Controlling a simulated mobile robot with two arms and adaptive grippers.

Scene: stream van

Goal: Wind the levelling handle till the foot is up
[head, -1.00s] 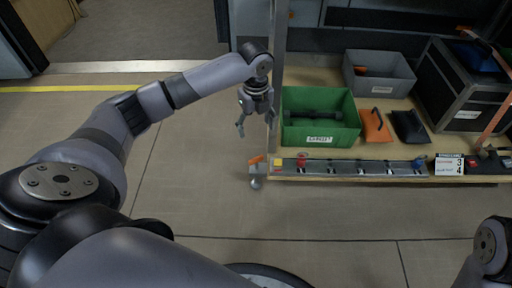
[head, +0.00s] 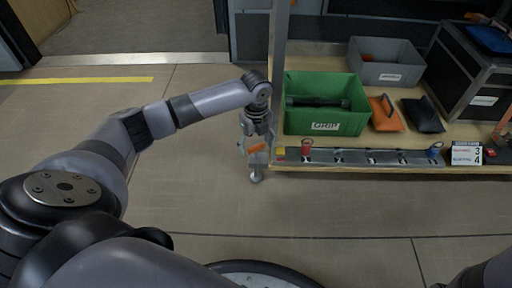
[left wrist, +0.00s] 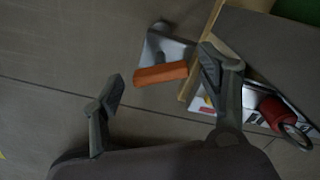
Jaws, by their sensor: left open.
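The orange handle (head: 256,148) sticks out at the left front corner of the wooden bench, on a metal bracket. It also shows in the left wrist view (left wrist: 160,74), lying crosswise between my fingertips. The grey foot (head: 256,177) hangs below the bracket, close to the floor; whether it touches is unclear. My left gripper (head: 257,150) is open, pointing down over the handle, and its fingers partly hide the bracket. In the left wrist view the fingers (left wrist: 162,74) stand apart on either side of the handle; contact cannot be told. My right gripper is not in view.
A bench post (head: 278,60) rises just right of my left gripper. A green bin (head: 325,127), a grey bin (head: 385,75) and a black case (head: 462,90) stand on the bench. A metal strip (head: 340,156) with a red item (head: 306,148) lines its front. Floor to the left is clear.

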